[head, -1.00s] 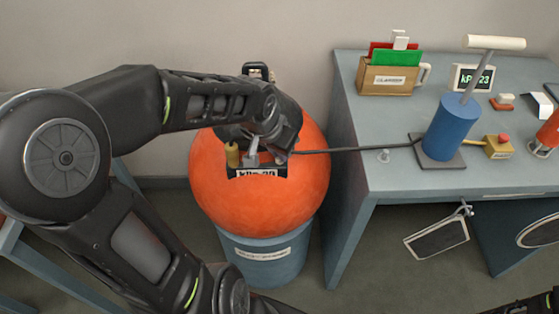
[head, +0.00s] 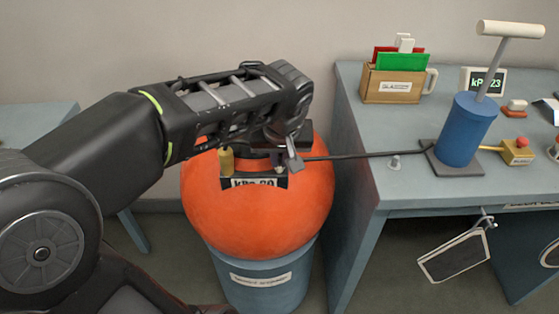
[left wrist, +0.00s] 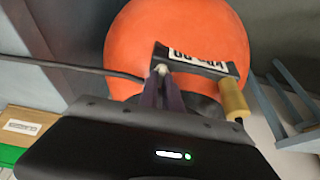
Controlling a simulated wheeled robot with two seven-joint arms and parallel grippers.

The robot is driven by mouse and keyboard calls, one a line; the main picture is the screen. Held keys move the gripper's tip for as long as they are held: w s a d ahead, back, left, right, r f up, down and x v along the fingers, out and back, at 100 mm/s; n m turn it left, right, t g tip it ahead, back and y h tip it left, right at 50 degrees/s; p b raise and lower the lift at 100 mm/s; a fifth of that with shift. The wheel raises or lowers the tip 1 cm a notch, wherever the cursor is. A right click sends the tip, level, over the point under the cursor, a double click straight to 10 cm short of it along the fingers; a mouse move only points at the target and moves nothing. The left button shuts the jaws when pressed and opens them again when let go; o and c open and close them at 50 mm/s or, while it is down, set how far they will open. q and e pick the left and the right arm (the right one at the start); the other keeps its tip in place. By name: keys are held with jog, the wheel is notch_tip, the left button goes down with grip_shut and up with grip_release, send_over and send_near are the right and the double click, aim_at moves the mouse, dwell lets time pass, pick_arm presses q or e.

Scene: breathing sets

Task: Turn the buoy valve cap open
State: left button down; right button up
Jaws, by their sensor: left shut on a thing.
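The orange buoy (head: 255,222) sits on a blue drum-like stand. It also fills the upper middle of the left wrist view (left wrist: 130,35). A dark bracket with a "kPa 20" label (head: 253,183) is on its top, with a yellow cylinder (head: 226,160) at its left end. My left gripper (head: 280,157) reaches down over the buoy's top. In the left wrist view its fingers (left wrist: 163,82) are shut on the valve cap beside the bracket. The cap is mostly hidden by the fingers, so its turn cannot be read. My right gripper is not in view.
A black hose (head: 365,155) runs from the buoy's top to a blue hand pump (head: 467,130) on the grey-blue table (head: 400,180). A wooden box (head: 394,86) stands at the table's back. A small sign (head: 453,256) hangs at the table's front.

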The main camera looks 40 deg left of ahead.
pick_arm(q)
jog(key=c, duration=1.8)
grip_release()
jog(key=p+v, duration=0.1)
jog(key=v, duration=0.6)
jog(key=shift+s+d+r, duration=0.15)
jog(key=shift+r, duration=0.2)
jog(key=shift+f, duration=0.1)
